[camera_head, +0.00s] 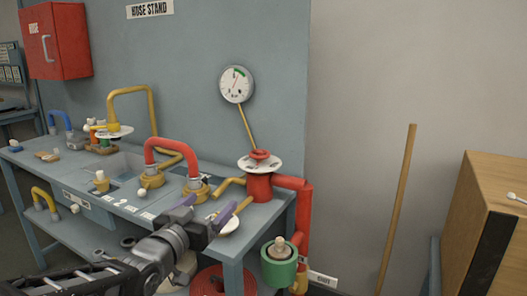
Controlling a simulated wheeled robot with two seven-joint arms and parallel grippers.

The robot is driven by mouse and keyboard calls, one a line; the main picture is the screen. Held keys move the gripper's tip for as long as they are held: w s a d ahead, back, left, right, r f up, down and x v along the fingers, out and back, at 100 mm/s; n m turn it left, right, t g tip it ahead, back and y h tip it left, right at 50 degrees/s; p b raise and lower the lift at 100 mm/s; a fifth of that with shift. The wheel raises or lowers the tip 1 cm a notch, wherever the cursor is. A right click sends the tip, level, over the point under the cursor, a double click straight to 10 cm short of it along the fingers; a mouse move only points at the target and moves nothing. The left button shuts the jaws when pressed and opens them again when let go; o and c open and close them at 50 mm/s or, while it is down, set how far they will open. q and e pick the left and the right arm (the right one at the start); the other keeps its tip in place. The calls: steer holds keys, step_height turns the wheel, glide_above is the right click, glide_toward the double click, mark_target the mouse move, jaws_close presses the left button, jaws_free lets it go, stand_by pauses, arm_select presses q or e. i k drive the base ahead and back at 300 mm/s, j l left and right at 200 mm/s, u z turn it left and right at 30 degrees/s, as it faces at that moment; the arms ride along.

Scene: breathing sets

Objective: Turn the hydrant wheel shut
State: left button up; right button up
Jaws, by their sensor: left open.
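The red hydrant (259,187) stands at the right end of the bench. Its small red wheel (261,155) sits on top, above a white disc (250,164). My left gripper (207,208) reaches in from the bottom left, over the front edge of the bench. Its jaws are open with purple fingers, and nothing shows held between them. It is in front, left of and lower in the picture than the wheel, and apart from it. My right gripper is not in view.
A red hose loop (170,142) and yellow pipes (130,91) rise from the bench (262,219). A gauge (237,85) hangs behind. A red pipe (304,215) and a green fitting (279,268) are right of the hydrant. A wooden cabinet (485,215) stands far right.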

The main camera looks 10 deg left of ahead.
mark_target(259, 153)
steer(key=i+l, duration=0.15)
steer(key=i, duration=0.25)
steer(key=i+l, duration=0.15)
steer(key=i, duration=0.25)
